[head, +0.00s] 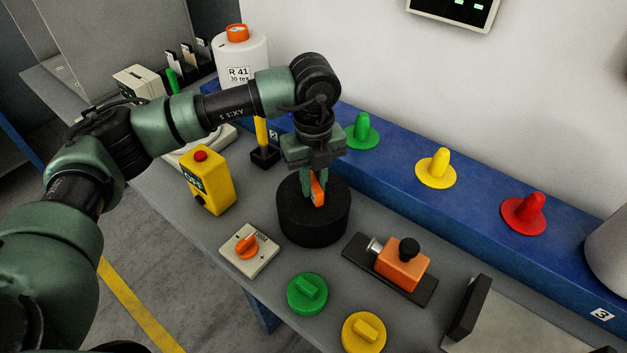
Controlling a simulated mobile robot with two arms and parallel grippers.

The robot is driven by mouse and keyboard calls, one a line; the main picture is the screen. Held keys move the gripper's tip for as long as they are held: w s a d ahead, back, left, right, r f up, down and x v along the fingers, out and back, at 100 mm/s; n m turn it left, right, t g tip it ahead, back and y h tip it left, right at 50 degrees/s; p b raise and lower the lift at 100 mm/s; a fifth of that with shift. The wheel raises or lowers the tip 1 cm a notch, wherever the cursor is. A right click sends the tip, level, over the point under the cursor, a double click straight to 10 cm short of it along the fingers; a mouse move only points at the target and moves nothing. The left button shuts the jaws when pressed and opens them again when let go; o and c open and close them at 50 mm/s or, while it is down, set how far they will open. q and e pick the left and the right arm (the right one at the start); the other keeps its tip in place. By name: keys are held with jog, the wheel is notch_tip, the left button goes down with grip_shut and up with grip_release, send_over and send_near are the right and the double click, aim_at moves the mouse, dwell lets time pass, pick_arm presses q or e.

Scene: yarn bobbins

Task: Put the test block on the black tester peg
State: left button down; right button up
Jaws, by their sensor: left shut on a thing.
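My left gripper (312,192) points down over a wide black round block (313,222) near the middle of the table. Its fingers are shut on an upright orange piece (318,190) at the top of the block. I cannot tell whether the orange piece is a handle fixed to the block or a separate thing. The block looks upright and its underside is hidden, so I cannot tell whether it rests on the table or on a peg. No black tester peg can be clearly picked out. My right gripper is not in view.
A yellow box with a red button (208,182) and an orange dial plate (248,248) stand left of the block. An orange device (402,262) is at right. Green (307,292) and yellow (364,331) discs lie in front. Colored pegs line a blue ledge (470,215) behind.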

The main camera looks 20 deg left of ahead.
pick_arm(q)
jog(key=shift+f, duration=0.15)
dwell(0.3)
jog(key=c, duration=1.3)
grip_release()
jog(key=shift+o, duration=0.3)
jog(key=shift+b, duration=0.3)
notch_tip(320, 180, up, 8)
jog(key=shift+f+b, duration=0.1)
jog(key=shift+b, duration=0.75)
